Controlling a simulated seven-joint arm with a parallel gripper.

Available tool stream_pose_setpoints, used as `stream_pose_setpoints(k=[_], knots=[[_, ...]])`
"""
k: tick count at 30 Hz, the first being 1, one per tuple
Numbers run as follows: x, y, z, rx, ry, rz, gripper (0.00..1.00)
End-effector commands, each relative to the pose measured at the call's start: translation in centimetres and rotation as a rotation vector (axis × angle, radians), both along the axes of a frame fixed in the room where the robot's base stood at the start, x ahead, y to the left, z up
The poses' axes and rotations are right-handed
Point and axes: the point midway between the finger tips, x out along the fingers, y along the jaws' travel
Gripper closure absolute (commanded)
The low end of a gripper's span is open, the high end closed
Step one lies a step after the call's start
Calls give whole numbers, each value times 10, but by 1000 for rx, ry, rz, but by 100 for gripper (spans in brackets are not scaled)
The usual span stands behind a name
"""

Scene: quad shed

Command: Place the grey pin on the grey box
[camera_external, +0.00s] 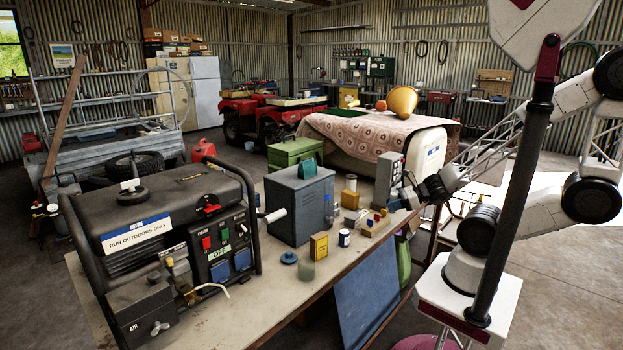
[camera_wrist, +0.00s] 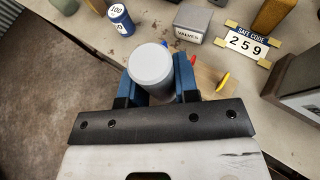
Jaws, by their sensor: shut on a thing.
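In the wrist view the grey pin (camera_wrist: 151,66) is a smooth cylinder with a round light top. My gripper (camera_wrist: 160,82) has its blue fingers shut on it. In the external view my gripper (camera_external: 410,197) is at the right end of the workbench; the pin cannot be made out there. A small grey box (camera_wrist: 193,22) labelled VALVES sits on the bench beyond the pin in the wrist view, apart from it. A larger dark grey box (camera_external: 300,208) stands mid-bench in the external view. I cannot tell which box the task means.
A wooden block (camera_external: 375,222) with coloured pegs lies below the gripper, partly hidden in the wrist view. A blue can (camera_wrist: 121,20) and a SAFE CODE plate (camera_wrist: 246,44) are nearby. A yellow box (camera_external: 319,245) and generator (camera_external: 160,225) are farther left. The bench's front edge is close.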

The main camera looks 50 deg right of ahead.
Motion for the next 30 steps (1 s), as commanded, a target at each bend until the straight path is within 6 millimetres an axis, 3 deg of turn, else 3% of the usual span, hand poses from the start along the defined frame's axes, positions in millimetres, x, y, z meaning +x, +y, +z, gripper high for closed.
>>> stream_pose_setpoints(k=[17,30], knots=[[25,8,-3,0,2,1,100],[89,27,-9,1,1,1,100]])
